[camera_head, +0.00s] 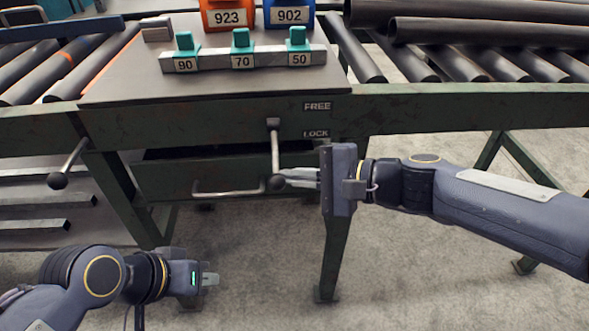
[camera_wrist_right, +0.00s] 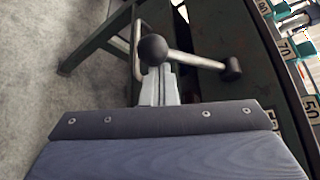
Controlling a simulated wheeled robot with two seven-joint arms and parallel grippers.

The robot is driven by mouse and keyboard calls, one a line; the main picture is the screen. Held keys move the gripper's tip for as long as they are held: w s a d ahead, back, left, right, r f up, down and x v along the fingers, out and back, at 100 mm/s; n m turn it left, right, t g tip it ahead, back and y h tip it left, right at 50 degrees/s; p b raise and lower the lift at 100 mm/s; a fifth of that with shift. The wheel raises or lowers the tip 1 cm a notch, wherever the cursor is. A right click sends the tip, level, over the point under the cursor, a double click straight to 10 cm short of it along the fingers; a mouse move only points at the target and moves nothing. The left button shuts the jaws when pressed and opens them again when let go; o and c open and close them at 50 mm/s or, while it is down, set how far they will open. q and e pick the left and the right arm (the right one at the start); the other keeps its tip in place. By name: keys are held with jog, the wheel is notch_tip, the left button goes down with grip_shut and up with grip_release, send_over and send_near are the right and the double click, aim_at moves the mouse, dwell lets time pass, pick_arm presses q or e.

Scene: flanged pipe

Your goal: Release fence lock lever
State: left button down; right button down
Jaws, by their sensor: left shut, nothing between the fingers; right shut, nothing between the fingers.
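The fence lock lever (camera_head: 275,150) is a grey rod with a black ball knob. It hangs down from its pivot on the bench front, with the FREE label (camera_head: 317,106) and the LOCK label (camera_head: 315,133) to its right. In the right wrist view the lever (camera_wrist_right: 195,60) shows with its ball at the fingertips. My right gripper (camera_head: 290,177) is shut, with its fingertips at the ball from the right; I cannot tell whether they touch it. My left gripper (camera_head: 212,279) is shut and empty, low at the lower left, away from the lever.
Another ball-ended lever (camera_head: 68,165) sticks out at the left. A drawer with a bar handle (camera_head: 228,193) is below the bench. Teal stops marked 90, 70 and 50 sit on a rail (camera_head: 215,60). Orange and blue bins stand behind. Rollers flank the bench top.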

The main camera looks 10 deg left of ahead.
notch_tip(320, 180, up, 9)
jog(key=m+g+h+p, duration=0.2)
jog(key=m+g+p, duration=0.3)
jog(key=p, duration=2.4)
jog(key=shift+s+m+h, duration=0.35)
jog(key=shift+m+h, duration=0.05)
jog(key=shift+m, duration=0.1)
jog(key=shift+r, duration=0.1)
notch_tip(320, 180, down, 5)
jog(key=b, duration=0.4)
jog(key=p+v, duration=0.1)
jog(key=v, duration=1)
jog(key=shift+w+r+p, duration=0.3)
jog(key=shift+w+p, duration=0.05)
jog(key=shift+p, duration=0.05)
jog(key=shift+a, duration=0.1)
